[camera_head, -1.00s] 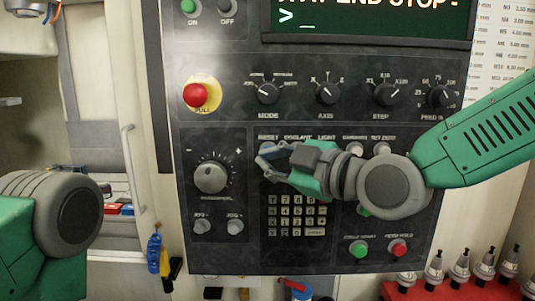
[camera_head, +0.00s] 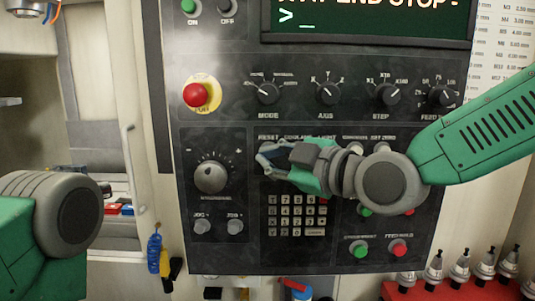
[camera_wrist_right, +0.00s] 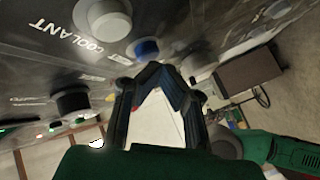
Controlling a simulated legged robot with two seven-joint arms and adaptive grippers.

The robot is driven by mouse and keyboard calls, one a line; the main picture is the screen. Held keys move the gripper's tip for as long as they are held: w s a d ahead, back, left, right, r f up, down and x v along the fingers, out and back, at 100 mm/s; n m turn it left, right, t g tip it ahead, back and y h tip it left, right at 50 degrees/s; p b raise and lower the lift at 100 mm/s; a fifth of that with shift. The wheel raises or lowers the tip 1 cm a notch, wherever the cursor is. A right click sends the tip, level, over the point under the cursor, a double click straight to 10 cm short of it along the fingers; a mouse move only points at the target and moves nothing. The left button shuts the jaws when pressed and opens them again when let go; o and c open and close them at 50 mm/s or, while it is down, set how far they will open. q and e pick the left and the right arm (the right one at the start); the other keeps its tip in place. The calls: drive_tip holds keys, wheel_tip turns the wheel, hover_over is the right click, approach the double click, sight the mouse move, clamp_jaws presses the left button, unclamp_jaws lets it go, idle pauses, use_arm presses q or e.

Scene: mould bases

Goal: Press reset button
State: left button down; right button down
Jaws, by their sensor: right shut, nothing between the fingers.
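The RESET label (camera_head: 268,137) shows on the black control panel in the head view. The button under it is hidden behind my right gripper (camera_head: 266,158), which reaches in from the right. In the right wrist view, a blue button (camera_wrist_right: 146,48) sits just beyond the fingertips of my right gripper (camera_wrist_right: 153,72). It is beside the grey button next to the COOLANT label and matches the place of RESET. The gripper is shut and empty, its fingertips together. I cannot tell whether they touch the button. My left gripper is out of view; only my left arm shows.
A red emergency knob (camera_head: 196,95) and a row of rotary knobs are above the gripper. A large dial (camera_head: 210,177) is left of it, and a keypad (camera_head: 297,214) is below. Green (camera_head: 360,250) and red (camera_head: 398,248) buttons are lower right. Tool holders stand at bottom right.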

drive_tip(key=shift+w, duration=0.4)
idle(0.5)
drive_tip(key=shift+s, duration=0.1)
drive_tip(key=shift+s+b, duration=0.3)
drive_tip(key=shift+s, duration=0.45)
drive_tip(key=shift+s+b, duration=0.65)
drive_tip(key=shift+s, duration=1.8)
